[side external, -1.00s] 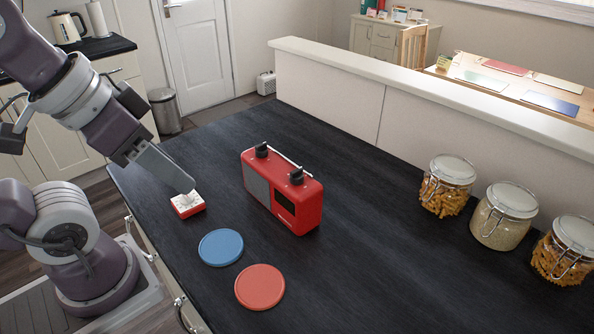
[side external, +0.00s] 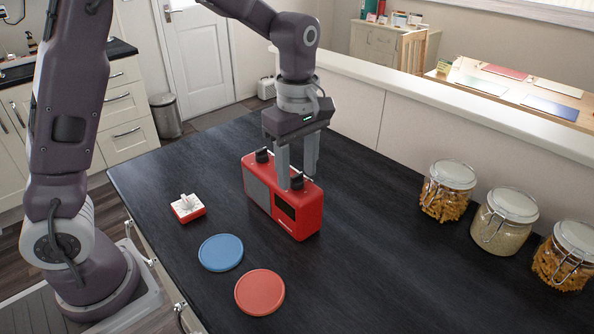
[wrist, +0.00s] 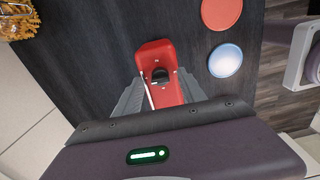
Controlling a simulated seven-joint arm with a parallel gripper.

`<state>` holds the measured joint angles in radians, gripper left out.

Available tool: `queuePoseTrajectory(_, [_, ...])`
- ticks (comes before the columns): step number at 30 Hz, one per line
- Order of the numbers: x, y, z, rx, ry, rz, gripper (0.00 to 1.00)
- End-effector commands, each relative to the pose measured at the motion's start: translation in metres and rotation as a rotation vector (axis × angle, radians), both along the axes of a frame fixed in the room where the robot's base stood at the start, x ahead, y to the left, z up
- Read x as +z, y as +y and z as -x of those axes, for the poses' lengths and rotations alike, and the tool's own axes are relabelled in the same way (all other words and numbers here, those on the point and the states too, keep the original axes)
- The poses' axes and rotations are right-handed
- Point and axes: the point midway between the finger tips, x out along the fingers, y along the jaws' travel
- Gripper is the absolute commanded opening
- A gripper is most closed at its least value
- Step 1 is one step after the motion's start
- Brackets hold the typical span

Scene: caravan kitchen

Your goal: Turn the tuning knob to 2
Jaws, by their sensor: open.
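A red radio (side external: 305,215) stands upright on the dark worktop, with a grey speaker front, a dark window and a handle bar along its top. Two black knobs sit on top: a far left knob (side external: 263,155) and a near right knob (side external: 297,182). Which one is the tuning knob cannot be read. My gripper (side external: 298,179) points down over the near right knob, open, with a finger on either side of it. In the wrist view this knob (wrist: 160,75) lies between the fingers, with small marks around it. Contact cannot be told; its numbers are too small to read.
A small red and white block (side external: 187,208) lies left of the radio. A blue disc (side external: 221,252) and a red disc (side external: 260,290) lie in front. Several glass jars (side external: 447,190) stand at the right. A low wall (side external: 400,100) runs behind the worktop.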

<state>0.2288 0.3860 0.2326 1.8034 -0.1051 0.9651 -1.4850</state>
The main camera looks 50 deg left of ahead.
Motion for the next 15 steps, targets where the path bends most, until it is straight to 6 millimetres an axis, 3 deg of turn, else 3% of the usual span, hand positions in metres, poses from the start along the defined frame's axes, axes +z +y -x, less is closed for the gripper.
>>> queuePoseTrajectory(10, [-0.0090,0.0001,0.0002,-0.001,-0.001,0.000,0.46])
queuePoseTrajectory(15, [-0.0088,0.0001,0.0002,-0.001,-0.001,0.000,0.12])
